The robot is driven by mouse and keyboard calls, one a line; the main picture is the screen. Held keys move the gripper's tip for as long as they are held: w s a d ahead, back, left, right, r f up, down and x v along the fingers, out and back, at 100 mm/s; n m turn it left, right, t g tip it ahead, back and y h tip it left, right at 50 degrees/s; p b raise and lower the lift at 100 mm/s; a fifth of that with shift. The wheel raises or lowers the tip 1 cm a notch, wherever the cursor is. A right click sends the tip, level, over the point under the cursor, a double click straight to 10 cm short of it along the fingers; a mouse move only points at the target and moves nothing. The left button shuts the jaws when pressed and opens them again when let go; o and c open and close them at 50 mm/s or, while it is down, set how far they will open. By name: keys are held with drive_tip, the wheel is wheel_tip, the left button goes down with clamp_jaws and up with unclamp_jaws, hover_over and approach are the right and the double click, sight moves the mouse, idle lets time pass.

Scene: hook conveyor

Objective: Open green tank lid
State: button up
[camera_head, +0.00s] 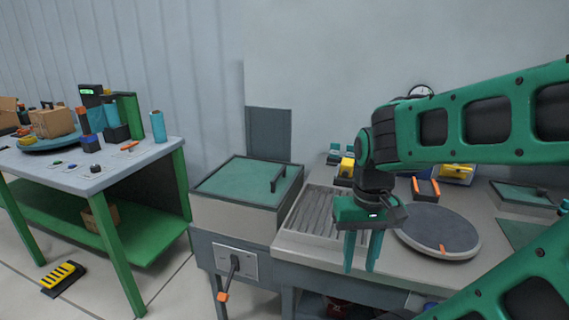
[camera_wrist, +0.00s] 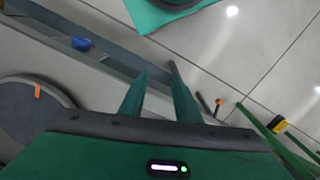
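The green tank lid (camera_head: 238,181) is shut flat on the grey tank (camera_head: 235,216) left of the workbench. A black bar handle (camera_head: 279,178) stands on the lid's right side. My gripper (camera_head: 360,268) is to the right of the tank, pointing down over the bench's front part, with its two green fingers apart. The fingers also show in the wrist view (camera_wrist: 158,70), with nothing between them. The gripper is clear of the lid and handle. I cannot make out the lid in the wrist view.
A grey ridged tray (camera_head: 318,212) lies between tank and gripper. A round grey disc (camera_head: 440,231) is to the right. A lever with an orange tip (camera_head: 223,297) hangs on the tank's front. A green-legged table (camera_head: 100,165) stands left. The space above the lid is clear.

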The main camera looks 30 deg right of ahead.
drive_tip(key=shift+w+d, duration=0.15)
drive_tip(key=shift+w, duration=0.2)
wheel_tip(320, 180, up, 9)
drive_tip(key=m+t+h, duration=0.3)
drive_tip(key=m+h, duration=0.1)
hover_over(279, 173)
drive_tip(key=s+a, duration=0.3)
drive_tip(key=a, duration=0.1)
drive_tip(key=shift+y, duration=0.3)
drive_tip(key=x, duration=1)
drive_tip(key=shift+w+d, duration=0.15)
drive_tip(key=shift+c, duration=0.3)
